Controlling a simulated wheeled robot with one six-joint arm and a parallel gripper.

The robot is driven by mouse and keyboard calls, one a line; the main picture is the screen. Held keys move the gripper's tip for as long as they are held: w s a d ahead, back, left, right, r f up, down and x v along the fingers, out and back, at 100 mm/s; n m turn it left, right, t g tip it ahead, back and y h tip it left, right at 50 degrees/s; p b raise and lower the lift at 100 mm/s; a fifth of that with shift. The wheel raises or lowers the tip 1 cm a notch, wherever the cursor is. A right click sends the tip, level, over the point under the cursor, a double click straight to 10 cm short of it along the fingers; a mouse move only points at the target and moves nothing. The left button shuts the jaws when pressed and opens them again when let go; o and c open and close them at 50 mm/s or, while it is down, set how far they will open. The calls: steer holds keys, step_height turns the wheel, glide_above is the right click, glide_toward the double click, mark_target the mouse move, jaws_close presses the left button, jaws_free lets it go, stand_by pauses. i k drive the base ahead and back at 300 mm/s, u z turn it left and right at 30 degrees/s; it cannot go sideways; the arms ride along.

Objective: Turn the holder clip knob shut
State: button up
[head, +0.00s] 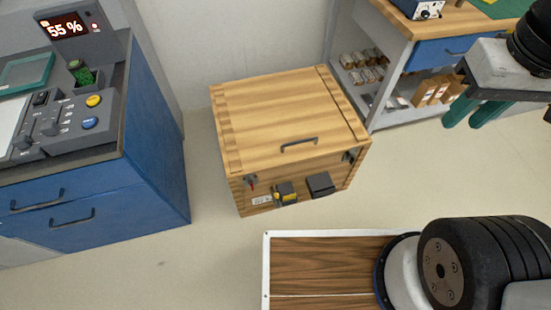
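I cannot tell for certain which part is the holder clip knob. A wooden crate (265,125) with a closed lid stands on the floor in the middle. Its front carries a small black-and-yellow fitting (286,194), a dark box-shaped holder (320,185), a left latch with a red part (250,182) and a right latch (349,156). The details are too small to read a knob's position. My gripper (505,122) hangs at the upper right, with teal fingers apart and nothing seen between them. It is well away from the crate, and its right side is cut off.
A blue cabinet (155,150) at left bears a control panel (70,125) with buttons, sliders and a "55 %" display (65,28). A workbench (400,25) with loaded shelves stands at upper right. Floor (205,235) is clear around the crate's front and left.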

mark_target(277, 195)
steer(key=u, duration=1.75)
steer(key=k, duration=1.1)
steer(key=z, duration=1.2)
steer(key=i, duration=0.5)
steer(key=u, duration=0.05)
